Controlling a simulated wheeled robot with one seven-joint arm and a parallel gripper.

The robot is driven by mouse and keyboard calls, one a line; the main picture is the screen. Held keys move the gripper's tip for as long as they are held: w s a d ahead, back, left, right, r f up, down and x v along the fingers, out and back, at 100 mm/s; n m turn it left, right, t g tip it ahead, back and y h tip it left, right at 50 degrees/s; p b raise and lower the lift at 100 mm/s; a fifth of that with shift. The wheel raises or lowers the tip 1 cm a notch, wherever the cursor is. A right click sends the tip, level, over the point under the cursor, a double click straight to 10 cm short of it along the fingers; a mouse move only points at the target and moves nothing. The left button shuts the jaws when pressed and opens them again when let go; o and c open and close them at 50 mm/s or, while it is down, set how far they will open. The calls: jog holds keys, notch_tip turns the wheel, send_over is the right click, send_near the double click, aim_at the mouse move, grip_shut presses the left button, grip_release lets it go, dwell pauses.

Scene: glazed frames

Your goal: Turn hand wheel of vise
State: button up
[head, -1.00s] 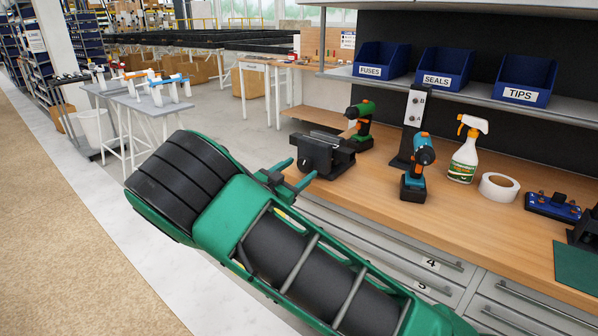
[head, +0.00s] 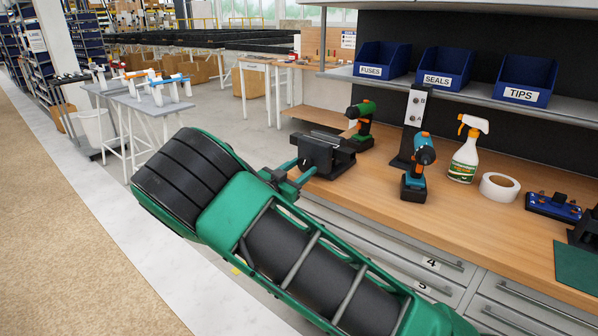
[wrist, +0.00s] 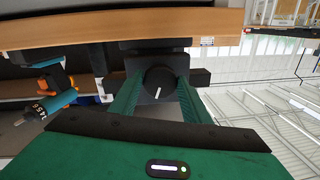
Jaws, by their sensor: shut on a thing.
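The black vise (head: 321,155) is mounted at the left front corner of the wooden workbench. Its round black hand wheel (wrist: 158,80), with a white mark on its face, sits between my two green fingers in the wrist view. My gripper (head: 299,172) is shut on the hand wheel from the front of the bench. In the head view the wheel is hidden by the fingers and vise. The wrist view also shows the dark vise body (wrist: 157,53) behind the wheel.
On the bench (head: 375,205) near the vise stand a green drill (head: 363,124), a blue drill (head: 417,168), a spray bottle (head: 464,153) and a tape roll (head: 499,187). Drawers (head: 440,268) lie below the bench top. The floor left of the bench is open.

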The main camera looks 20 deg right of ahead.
jog(key=shift+n, duration=0.3)
jog(key=n, duration=0.3)
jog(key=shift+n, duration=0.4)
jog(key=n, duration=0.3)
jog(key=shift+r+g, duration=0.1)
jog(key=shift+g, duration=0.2)
jog(key=n, duration=0.3)
jog(key=shift+n, duration=0.4)
jog(key=n+g, duration=0.1)
jog(key=n, duration=0.2)
jog(key=shift+r, duration=0.1)
jog(key=n, duration=0.7)
jog(key=shift+w+a+r+g, duration=0.1)
jog(key=shift+w+g, duration=0.05)
jog(key=shift+g, duration=0.15)
jog(key=n, duration=0.3)
jog(key=shift+h, duration=0.4)
jog(key=shift+n, duration=1.7)
